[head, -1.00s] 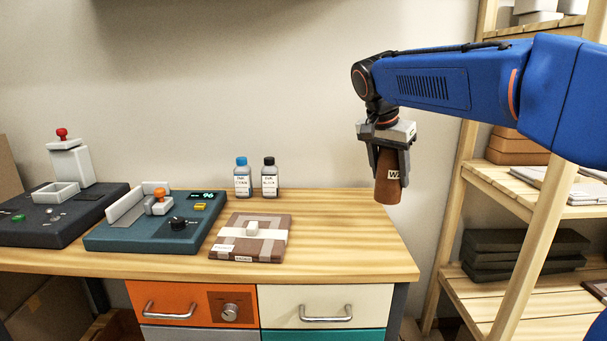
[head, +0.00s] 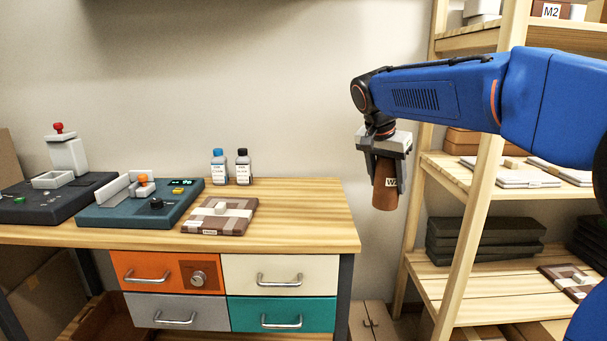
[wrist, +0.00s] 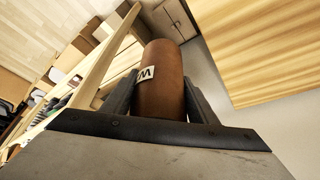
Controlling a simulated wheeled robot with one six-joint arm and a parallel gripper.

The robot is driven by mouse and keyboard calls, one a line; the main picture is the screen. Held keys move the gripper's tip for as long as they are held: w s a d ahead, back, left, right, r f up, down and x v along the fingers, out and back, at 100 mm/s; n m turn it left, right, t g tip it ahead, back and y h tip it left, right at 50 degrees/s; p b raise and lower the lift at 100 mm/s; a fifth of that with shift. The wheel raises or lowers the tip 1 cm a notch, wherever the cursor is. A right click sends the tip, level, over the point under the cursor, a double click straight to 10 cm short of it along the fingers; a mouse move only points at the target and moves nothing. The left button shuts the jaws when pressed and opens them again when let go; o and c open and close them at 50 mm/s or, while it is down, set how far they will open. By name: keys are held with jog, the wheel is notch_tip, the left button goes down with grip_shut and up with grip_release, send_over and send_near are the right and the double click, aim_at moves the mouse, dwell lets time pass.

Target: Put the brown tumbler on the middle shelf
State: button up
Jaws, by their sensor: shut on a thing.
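My gripper (head: 384,170) is shut on the brown tumbler (head: 384,194), which hangs roughly upright below it with a white label near its side. In the head view they are in the air between the workbench and the shelf rack. In the wrist view the tumbler (wrist: 164,85) sits between the two dark fingers, its label partly hidden by one finger. The middle shelf (head: 440,163) of the wooden rack is to the right of my gripper. It holds brown boxes (head: 462,141) at the back and flat white items (head: 510,178) towards the front.
A wooden upright (head: 470,215) of the rack stands just right of the tumbler. The lower shelf (head: 425,272) holds dark folded stacks (head: 480,238). The workbench (head: 310,215) on the left carries two bottles (head: 231,167), a patterned pad (head: 222,216) and press machines (head: 135,205).

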jog(key=w+d+f+n, duration=0.1)
jog(key=w+f, duration=0.4)
jog(key=f, duration=0.9)
jog(key=w+d+f+n+y, duration=0.1)
jog(key=w+f, duration=0.4)
jog(key=f, duration=0.9)
jog(key=w+d+f+n+t, duration=0.1)
jog(key=w+d+f+n, duration=0.2)
jog(key=f, duration=1)
jog(key=shift+w+d+f+y, duration=0.4)
jog(key=shift+w+d, duration=0.55)
jog(key=shift+w, duration=0.05)
jog(key=shift+d, duration=0.15)
